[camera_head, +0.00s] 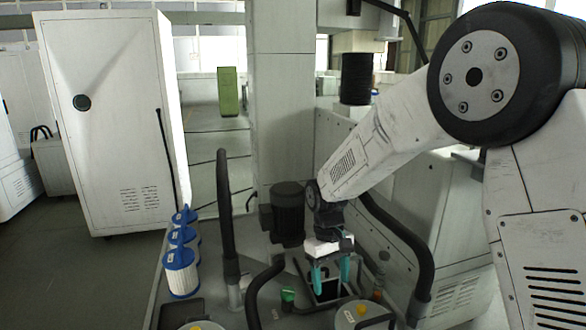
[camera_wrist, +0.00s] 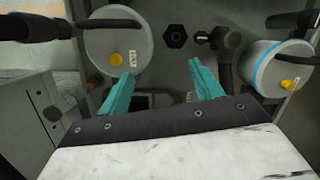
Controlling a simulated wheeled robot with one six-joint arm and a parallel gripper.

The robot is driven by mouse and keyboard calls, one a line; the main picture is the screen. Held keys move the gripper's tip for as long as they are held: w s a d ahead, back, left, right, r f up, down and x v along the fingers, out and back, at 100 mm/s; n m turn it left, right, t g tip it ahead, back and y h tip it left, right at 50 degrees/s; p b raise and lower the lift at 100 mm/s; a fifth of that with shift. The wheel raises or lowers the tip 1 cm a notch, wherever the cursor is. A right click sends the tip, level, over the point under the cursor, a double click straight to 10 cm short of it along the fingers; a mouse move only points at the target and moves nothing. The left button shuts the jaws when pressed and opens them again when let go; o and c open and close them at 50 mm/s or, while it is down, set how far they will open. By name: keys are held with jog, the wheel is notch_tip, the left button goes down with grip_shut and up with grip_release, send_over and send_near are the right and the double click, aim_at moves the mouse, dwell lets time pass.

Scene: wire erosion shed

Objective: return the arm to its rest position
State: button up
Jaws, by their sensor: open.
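My gripper (camera_head: 331,276) has two teal fingers and hangs pointing down over the machine's worktop in the head view. In the wrist view my gripper (camera_wrist: 164,75) shows its fingers spread apart with nothing held between them. My arm reaches in from the right side of the head view, bent down toward the worktop. A dark opening or frame lies just below the fingers; the exact height gap cannot be told.
Blue-rimmed white filters (camera_head: 181,272) stand in a row at the left. A dark motor (camera_head: 287,213), black hoses (camera_head: 227,215) and a green item (camera_head: 288,296) crowd the worktop. Lidded canisters with yellow knobs (camera_wrist: 116,59) stand near the fingers. A white cabinet (camera_head: 110,130) stands left.

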jog(key=s+d+r+m+t, duration=0.1)
jog(key=s+d+r, duration=0.4)
jog(key=s, duration=0.5)
jog(key=s+d+r+m+t, duration=0.1)
jog(key=s+d+r+m, duration=0.2)
jog(key=s+d+r, duration=0.3)
jog(key=s+d+r+m+t+y, duration=0.1)
jog(key=s+d+r, duration=0.5)
jog(key=s, duration=0.8)
jog(key=shift+s+d+r+m+t, duration=0.15)
jog(key=shift+d+r+m+t, duration=0.15)
jog(key=shift+m+t, duration=0.25)
